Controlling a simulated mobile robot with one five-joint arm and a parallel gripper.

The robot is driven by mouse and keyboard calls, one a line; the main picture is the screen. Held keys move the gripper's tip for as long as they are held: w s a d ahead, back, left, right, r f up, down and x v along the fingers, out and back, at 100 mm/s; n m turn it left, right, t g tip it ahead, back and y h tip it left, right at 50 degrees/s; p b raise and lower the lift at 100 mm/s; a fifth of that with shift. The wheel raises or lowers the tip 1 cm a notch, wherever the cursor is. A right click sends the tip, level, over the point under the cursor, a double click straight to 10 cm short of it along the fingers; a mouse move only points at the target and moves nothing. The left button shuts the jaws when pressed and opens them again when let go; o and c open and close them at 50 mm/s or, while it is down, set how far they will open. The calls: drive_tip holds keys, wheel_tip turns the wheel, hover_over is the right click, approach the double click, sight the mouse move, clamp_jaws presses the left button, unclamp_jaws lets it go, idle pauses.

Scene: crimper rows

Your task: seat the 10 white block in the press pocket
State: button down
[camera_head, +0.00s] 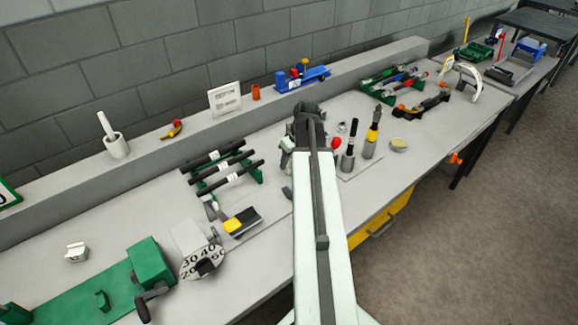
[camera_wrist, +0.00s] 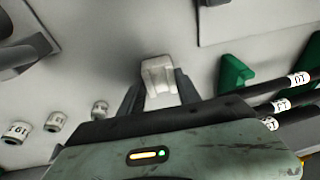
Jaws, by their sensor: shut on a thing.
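In the wrist view, my gripper (camera_wrist: 160,88) is shut on a white block (camera_wrist: 156,72) with a groove down its face. The block sits between the two dark fingers, above a pale grey surface. No number shows on it. In the head view my arm hides the held block and the fingertips. Another small white block (camera_head: 76,252) stands on the bench at the far left. A press with a numbered dial (camera_head: 203,262) stands at the lower left of the head view; I cannot make out a pocket in it.
A yellow-and-black piece (camera_head: 242,222) and a green machine (camera_head: 150,262) stand nearby.

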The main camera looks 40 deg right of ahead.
drive_tip(key=shift+f, duration=0.15)
drive_tip(key=c, duration=0.8)
unclamp_jaws()
drive_tip(key=shift+c, duration=0.2)
drive_tip(key=p+v, duration=1.1)
drive_tip(key=v, duration=0.1)
drive_tip(key=shift+r+p, duration=0.3)
drive_tip(key=shift+p, duration=0.05)
drive_tip(key=shift+f, duration=0.1)
